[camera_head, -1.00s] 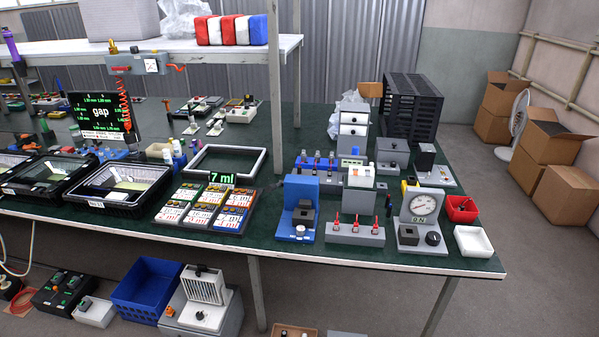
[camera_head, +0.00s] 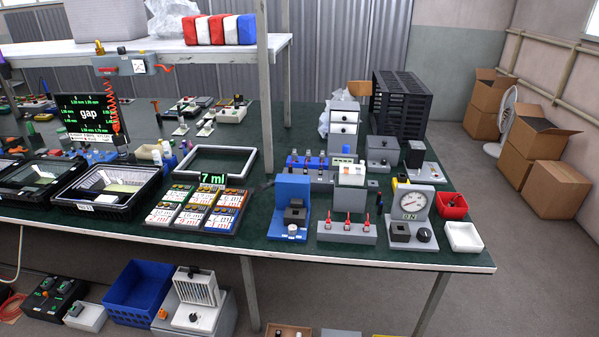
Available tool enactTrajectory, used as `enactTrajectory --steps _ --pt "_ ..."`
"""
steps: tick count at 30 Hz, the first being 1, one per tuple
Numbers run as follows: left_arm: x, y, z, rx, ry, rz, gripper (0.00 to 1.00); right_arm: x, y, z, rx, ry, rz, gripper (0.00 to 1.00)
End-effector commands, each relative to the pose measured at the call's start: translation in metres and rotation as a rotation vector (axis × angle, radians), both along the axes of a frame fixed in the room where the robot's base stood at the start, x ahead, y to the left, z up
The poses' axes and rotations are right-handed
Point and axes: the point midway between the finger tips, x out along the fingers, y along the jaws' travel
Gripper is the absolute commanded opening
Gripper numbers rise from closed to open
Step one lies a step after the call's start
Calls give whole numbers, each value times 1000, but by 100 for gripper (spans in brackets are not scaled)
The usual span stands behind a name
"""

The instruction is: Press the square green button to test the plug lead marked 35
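Neither of my grippers shows in the head view. I cannot pick out a square green button for certain. A dark box with small green parts on top (camera_head: 58,297) sits low at the bottom left, below the bench. I cannot tell the shape of those green parts. No plug lead with a readable 35 shows. Reddish cable (camera_head: 10,306) lies beside the dark box at the left edge.
A long green-topped bench (camera_head: 255,225) crosses the view, crowded with trays, a blue fixture (camera_head: 290,205), a dial gauge (camera_head: 412,203) and a "gap" display (camera_head: 88,117). A blue crate (camera_head: 143,290) stands below. Cardboard boxes (camera_head: 545,150) stand right; floor there is open.

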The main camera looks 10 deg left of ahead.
Motion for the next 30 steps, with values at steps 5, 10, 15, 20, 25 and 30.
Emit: enactTrajectory --steps 5,10,15,20,25,30 --pt "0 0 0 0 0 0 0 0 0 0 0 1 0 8" --pt "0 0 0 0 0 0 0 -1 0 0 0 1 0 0" --pt "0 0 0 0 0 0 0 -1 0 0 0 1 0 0" --pt "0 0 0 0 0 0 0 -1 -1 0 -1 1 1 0" --pt "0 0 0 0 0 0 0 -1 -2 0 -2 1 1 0" --pt "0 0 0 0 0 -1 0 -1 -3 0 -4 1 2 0"
